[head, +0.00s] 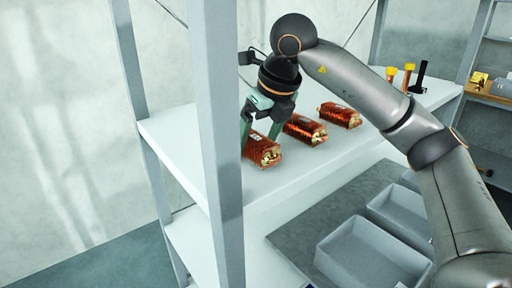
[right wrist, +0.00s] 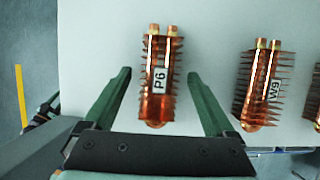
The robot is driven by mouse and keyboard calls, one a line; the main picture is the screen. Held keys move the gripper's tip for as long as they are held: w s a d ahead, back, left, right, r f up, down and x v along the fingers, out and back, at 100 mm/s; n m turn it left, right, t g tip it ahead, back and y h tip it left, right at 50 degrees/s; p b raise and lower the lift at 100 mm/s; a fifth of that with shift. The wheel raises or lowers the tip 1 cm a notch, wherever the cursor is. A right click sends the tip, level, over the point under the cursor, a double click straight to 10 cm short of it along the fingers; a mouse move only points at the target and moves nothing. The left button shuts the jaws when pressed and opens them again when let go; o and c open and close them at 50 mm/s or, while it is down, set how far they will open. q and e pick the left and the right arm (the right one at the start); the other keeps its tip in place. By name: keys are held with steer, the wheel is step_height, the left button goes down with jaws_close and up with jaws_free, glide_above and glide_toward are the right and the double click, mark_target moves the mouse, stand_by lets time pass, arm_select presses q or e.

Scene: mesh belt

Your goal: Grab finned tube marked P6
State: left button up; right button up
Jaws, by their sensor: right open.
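The finned tube marked P6 (right wrist: 158,85) is a copper cylinder with fins, two pipe ends and a white label. It lies on the white shelf. My right gripper (right wrist: 160,82) is open, with one green finger on each side of the tube and a gap on both sides. In the head view the same tube (head: 262,152) is the leftmost of the row, and my right gripper (head: 258,133) is over it, partly hiding it.
A finned tube marked W9 (right wrist: 262,85) lies to the right of P6, and it also shows in the head view (head: 305,130). A third finned tube (head: 340,115) lies farther along. A grey shelf post (head: 218,140) stands close to the gripper. Grey bins (head: 372,255) sit below.

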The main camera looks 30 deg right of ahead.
steer(key=shift+w+f, duration=0.15)
steer(key=shift+f, duration=0.1)
jaws_close()
stand_by(0.6)
steer(key=shift+r, duration=0.1)
